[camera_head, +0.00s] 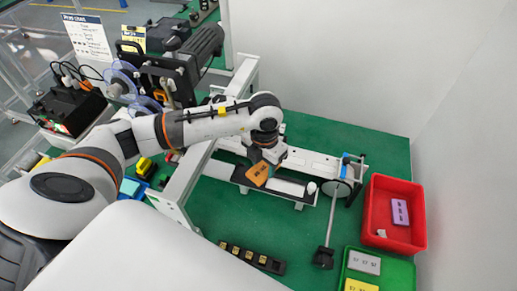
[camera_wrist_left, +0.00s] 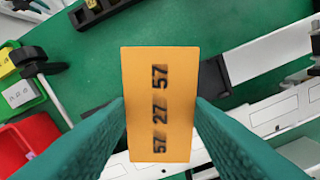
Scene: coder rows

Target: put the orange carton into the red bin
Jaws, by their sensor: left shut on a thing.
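The orange carton (camera_head: 258,173) is held by my left gripper (camera_head: 262,163) over the white conveyor rail in the head view. In the left wrist view the carton (camera_wrist_left: 160,105) stands between the two green fingers (camera_wrist_left: 160,130), with printed numbers 57 27 57 on its face. The fingers are shut on its sides. The red bin (camera_head: 371,215) is at the right, apart from the gripper, with a purple carton (camera_head: 400,211) and a small white piece inside. Part of the bin also shows at the left edge of the left wrist view (camera_wrist_left: 12,150). My right gripper is not in view.
A green tray (camera_head: 400,270) with a grey carton (camera_head: 364,262) and a yellow carton (camera_head: 361,286) lies in front of the red bin. A dark stand with a rod (camera_head: 324,256) is between the rail and the bin. A black holder (camera_head: 251,257) lies at the front.

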